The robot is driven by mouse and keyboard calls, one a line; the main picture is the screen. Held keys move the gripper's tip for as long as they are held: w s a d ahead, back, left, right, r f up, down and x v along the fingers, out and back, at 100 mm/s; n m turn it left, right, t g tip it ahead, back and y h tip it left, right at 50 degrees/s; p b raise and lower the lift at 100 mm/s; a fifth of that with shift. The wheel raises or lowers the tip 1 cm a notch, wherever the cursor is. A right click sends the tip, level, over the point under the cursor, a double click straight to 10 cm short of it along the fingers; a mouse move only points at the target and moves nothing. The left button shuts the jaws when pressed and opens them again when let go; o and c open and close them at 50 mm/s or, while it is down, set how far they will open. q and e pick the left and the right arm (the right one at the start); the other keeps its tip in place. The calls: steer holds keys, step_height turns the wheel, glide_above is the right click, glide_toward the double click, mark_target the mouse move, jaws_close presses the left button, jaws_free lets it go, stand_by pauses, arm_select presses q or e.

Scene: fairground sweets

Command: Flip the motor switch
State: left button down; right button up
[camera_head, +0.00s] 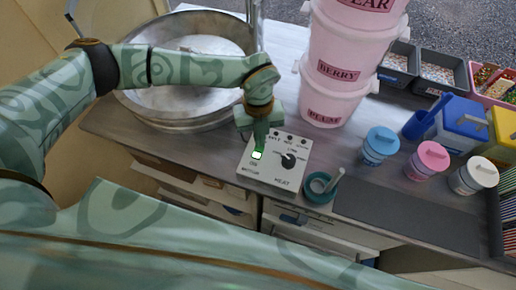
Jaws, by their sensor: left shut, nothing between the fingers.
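My left gripper (260,146) comes down from above, shut and empty. Its fingertips are right at the upper edge of the switch; whether they touch it I cannot tell. The gripper covers the upper left of the box. My right gripper is not in view.
A large metal bowl (133,108) stands left of the box. Stacked pink tubs (330,78) stand behind it. Blue, pink and white-lidded jars (433,155) stand further right. A dark mat (410,218) lies clear in front.

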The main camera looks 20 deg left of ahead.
arm_select(q)
steer(key=shift+f+b, duration=0.4)
steer(key=shift+f, duration=0.5)
stand_by(0.3)
step_height(320, 180, up, 7)
steer(key=p, duration=0.6)
stand_by(0.4)
